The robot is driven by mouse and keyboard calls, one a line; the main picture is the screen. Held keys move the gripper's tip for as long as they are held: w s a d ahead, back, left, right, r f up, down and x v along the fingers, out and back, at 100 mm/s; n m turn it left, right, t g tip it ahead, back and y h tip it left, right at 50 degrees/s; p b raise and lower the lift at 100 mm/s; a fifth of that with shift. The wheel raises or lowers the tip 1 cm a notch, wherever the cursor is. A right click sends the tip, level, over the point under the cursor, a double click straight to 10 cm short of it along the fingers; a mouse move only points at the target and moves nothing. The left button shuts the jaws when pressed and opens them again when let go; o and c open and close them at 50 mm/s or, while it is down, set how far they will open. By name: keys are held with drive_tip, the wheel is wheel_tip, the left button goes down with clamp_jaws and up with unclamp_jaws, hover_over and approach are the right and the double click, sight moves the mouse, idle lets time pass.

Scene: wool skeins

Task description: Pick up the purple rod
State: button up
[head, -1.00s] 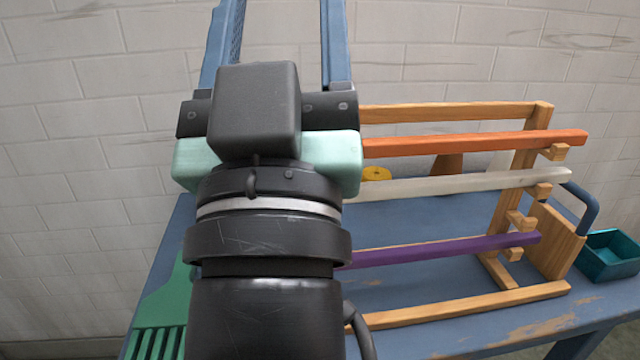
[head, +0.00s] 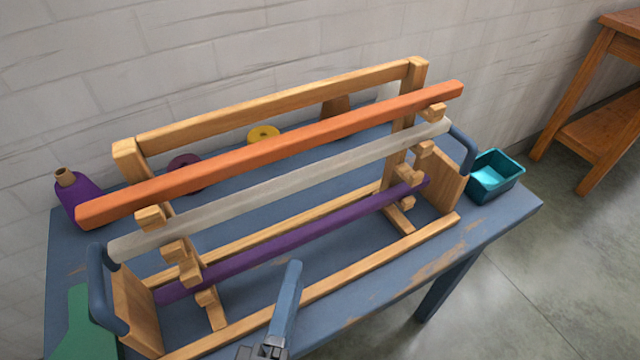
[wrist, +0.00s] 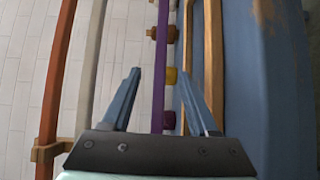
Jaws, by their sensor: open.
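The purple rod (head: 290,245) is the lowest of the three rods on a wooden rack (head: 290,100), resting on pegs at both ends. My gripper (head: 292,270) is at the bottom of the head view, in front of the rack's middle; one blue finger shows clearly there. In the wrist view my gripper (wrist: 160,75) is open and empty, with its two blue fingers apart. The purple rod (wrist: 160,60) runs lengthwise between the fingers in that picture. It looks farther away than the fingertips, but the distance is hard to tell.
An orange rod (head: 270,150) and a whitish rod (head: 280,190) lie above the purple one. The rack stands on a blue table (head: 350,325) with a front wooden rail (head: 335,285).

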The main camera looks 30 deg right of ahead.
sight(312, 225)
drive_tip(key=x, duration=0.7)
drive_tip(key=shift+x, duration=2.95)
drive_tip(key=shift+s+f, duration=0.1)
drive_tip(key=shift+s, duration=0.05)
clamp_jaws()
